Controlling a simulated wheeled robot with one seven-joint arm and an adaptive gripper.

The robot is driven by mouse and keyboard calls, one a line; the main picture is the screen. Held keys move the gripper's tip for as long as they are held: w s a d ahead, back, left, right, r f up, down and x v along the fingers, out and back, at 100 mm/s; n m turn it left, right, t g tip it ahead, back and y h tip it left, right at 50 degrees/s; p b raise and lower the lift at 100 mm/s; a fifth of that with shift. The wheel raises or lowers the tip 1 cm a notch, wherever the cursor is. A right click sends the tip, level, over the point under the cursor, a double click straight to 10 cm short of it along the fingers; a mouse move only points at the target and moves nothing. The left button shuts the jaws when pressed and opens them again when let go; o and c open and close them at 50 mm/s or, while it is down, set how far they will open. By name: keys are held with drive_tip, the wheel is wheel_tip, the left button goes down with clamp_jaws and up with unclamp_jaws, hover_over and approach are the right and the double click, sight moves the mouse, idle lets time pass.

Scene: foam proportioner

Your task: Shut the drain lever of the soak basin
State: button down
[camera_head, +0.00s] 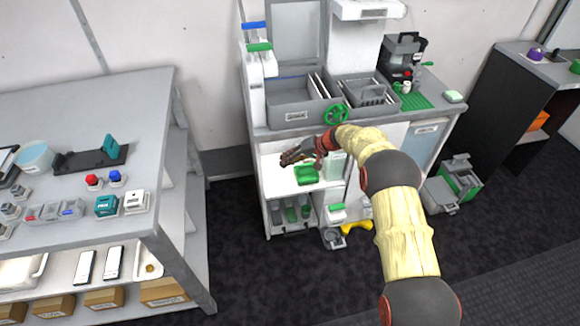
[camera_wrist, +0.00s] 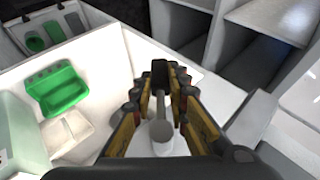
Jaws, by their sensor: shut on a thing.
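My gripper (camera_head: 290,157) is in front of the open cabinet under the counter. In the wrist view its two fingers (camera_wrist: 168,78) are closed around a slim grey bar with a dark end, which looks like the drain lever (camera_wrist: 160,108). The bar's rounded light-grey end (camera_wrist: 160,132) lies nearer the camera, between the fingers. In the head view my gripper hides the lever, so its angle is unclear there. A grey basin (camera_head: 296,117) with a label on its front, perhaps the soak basin, stands on the counter above.
A green handwheel (camera_head: 335,114) is close above my wrist. A green tray (camera_head: 306,175) sits on the cabinet shelf below the gripper; it also shows in the wrist view (camera_wrist: 57,88). A grey workbench (camera_head: 160,200) stands at left. Dark floor between them is clear.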

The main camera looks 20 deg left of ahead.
drive_tip(key=shift+s+a+r+y+b, duration=0.1)
drive_tip(key=shift+a+r+y+b, duration=0.05)
drive_tip(key=shift+y+b, duration=0.15)
idle(0.4)
drive_tip(key=c, duration=1.7)
unclamp_jaws()
drive_tip(key=v, duration=1.2)
drive_tip(key=shift+c, duration=0.5)
